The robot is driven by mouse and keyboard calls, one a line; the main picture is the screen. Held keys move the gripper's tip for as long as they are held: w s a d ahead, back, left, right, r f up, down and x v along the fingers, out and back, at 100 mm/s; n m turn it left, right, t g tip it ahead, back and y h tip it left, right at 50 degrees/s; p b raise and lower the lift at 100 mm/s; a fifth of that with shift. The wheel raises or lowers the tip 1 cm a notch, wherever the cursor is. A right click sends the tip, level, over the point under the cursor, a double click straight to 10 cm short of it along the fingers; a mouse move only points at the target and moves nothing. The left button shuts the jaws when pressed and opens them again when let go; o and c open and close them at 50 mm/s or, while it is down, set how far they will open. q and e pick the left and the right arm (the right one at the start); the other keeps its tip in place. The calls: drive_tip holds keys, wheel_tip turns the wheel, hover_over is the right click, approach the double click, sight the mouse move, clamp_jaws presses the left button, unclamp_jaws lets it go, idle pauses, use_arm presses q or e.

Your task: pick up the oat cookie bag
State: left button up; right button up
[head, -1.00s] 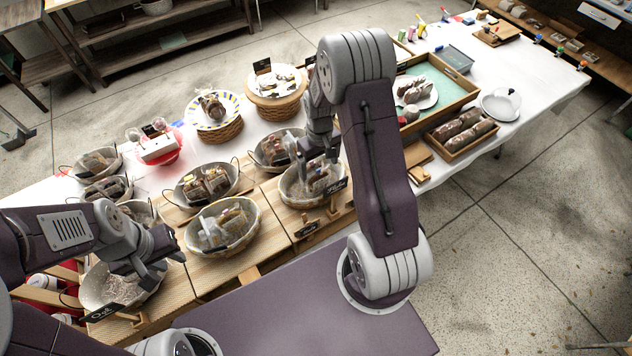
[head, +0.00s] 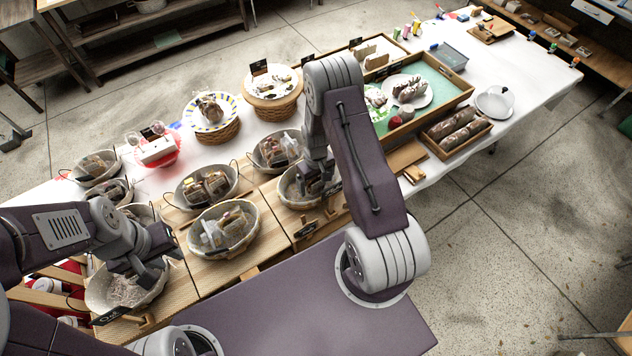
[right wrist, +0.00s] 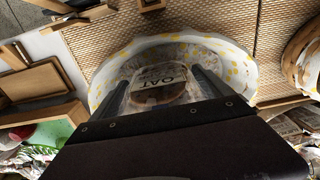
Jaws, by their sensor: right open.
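The oat cookie bag (right wrist: 160,84) is a clear bag with a label reading OAT and a brown cookie inside. It lies in a pale basket with a yellow-spotted lining (right wrist: 238,62). In the head view this basket (head: 288,196) is at the front right, and my right arm largely hides the bag. My right gripper (head: 316,186) is down at the basket. In the right wrist view its open fingers (right wrist: 160,78) are on either side of the bag; I cannot tell whether they touch it. My left gripper (head: 158,258) hovers open and empty above the front-left basket (head: 98,292).
Another basket of bags (head: 256,236) stands left of the right gripper, with one (head: 262,164) just behind. A small dark sign (head: 306,229) stands in front. A wooden tray (head: 462,92) and a loaf box (head: 484,134) are to the right.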

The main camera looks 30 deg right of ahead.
drive_tip(key=shift+s+r, duration=0.1)
drive_tip(key=c, duration=1)
